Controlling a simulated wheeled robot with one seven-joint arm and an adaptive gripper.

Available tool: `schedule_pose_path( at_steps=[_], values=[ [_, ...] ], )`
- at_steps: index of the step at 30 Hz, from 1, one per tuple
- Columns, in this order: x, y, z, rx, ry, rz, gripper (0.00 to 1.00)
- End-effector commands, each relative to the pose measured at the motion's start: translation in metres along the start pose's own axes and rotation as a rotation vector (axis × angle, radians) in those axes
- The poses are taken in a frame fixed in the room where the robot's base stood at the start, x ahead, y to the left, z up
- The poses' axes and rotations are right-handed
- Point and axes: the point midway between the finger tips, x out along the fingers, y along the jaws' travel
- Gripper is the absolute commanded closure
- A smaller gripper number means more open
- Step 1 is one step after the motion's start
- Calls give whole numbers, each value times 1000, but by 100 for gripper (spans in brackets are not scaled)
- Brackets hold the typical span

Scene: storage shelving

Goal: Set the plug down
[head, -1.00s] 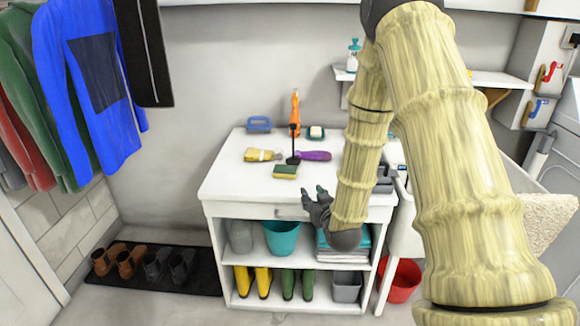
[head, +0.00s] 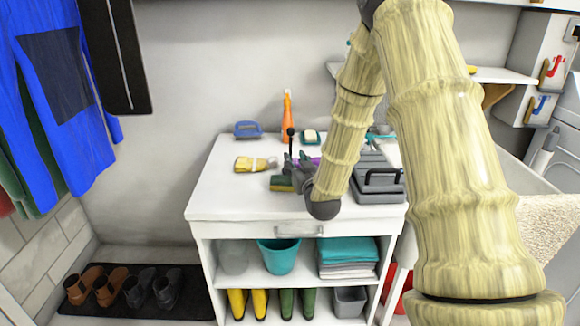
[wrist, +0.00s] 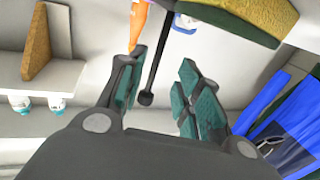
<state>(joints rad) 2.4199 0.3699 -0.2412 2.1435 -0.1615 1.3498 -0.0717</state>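A black rod with a ball at its top, which I take for the plug (head: 290,133), stands upright on the white cabinet top in the head view. Its lower end is hidden behind my gripper (head: 297,163). In the wrist view, the plug's rod (wrist: 154,65) runs between the fingers of my gripper (wrist: 160,62), nearer the left finger, its ball end towards the palm. The fingers are apart, with a clear gap on the right side of the rod. I cannot tell whether the left finger touches it.
A yellow-green sponge (head: 281,183) lies just beside my gripper. An orange bottle (head: 287,119), blue brush (head: 248,130), soap dish (head: 310,137) and yellow brush (head: 252,163) lie around. A grey caddy (head: 380,196) stands right. The cabinet's front left is clear.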

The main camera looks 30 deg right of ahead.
Motion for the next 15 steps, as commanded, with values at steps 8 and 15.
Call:
schedule_pose_path(
  at_steps=[8,15],
  values=[
    [18,3,1,0,-1,3,66],
    [47,7,0,1,1,4,66]
  ],
)
